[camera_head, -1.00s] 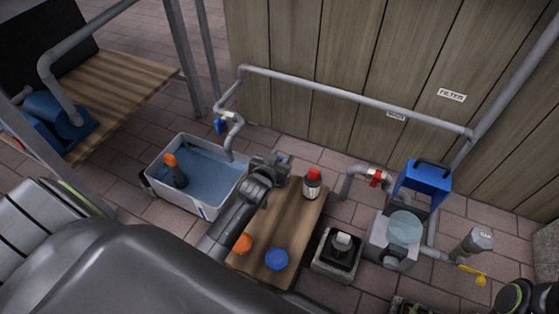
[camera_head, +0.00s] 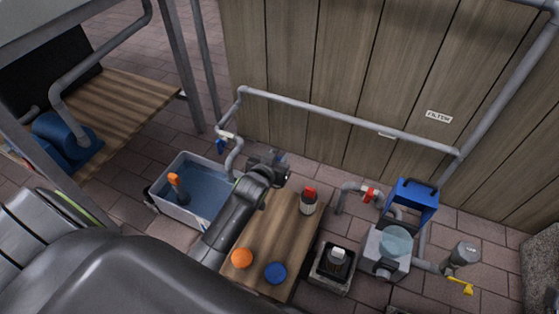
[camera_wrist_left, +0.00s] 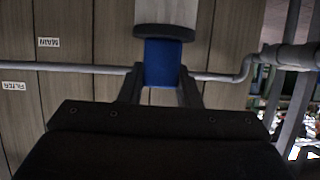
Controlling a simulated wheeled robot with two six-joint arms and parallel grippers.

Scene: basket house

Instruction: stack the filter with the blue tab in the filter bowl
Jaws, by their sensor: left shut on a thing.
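My left gripper (camera_head: 281,166) is above the far end of a wooden board, at its left side. It is shut on the blue tab (camera_wrist_left: 161,62) of a filter. In the left wrist view the tab sits between the two fingers, with the filter's dark rim and pale body (camera_wrist_left: 166,14) beyond it, cut off by the picture's top edge. In the head view the gripper mostly hides the filter. A clear, bluish round vessel (camera_head: 397,240) on a grey unit stands at the right; it may be the filter bowl. My right gripper is not in view.
The wooden board (camera_head: 262,232) carries a red-topped bottle (camera_head: 309,201), an orange cap (camera_head: 242,257) and a blue cap (camera_head: 275,273). A water tub (camera_head: 181,211) holds an orange-topped item (camera_head: 176,185). A small tray (camera_head: 321,274) and a blue bracket (camera_head: 413,200) stand right. Pipes (camera_head: 340,123) line the wall.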

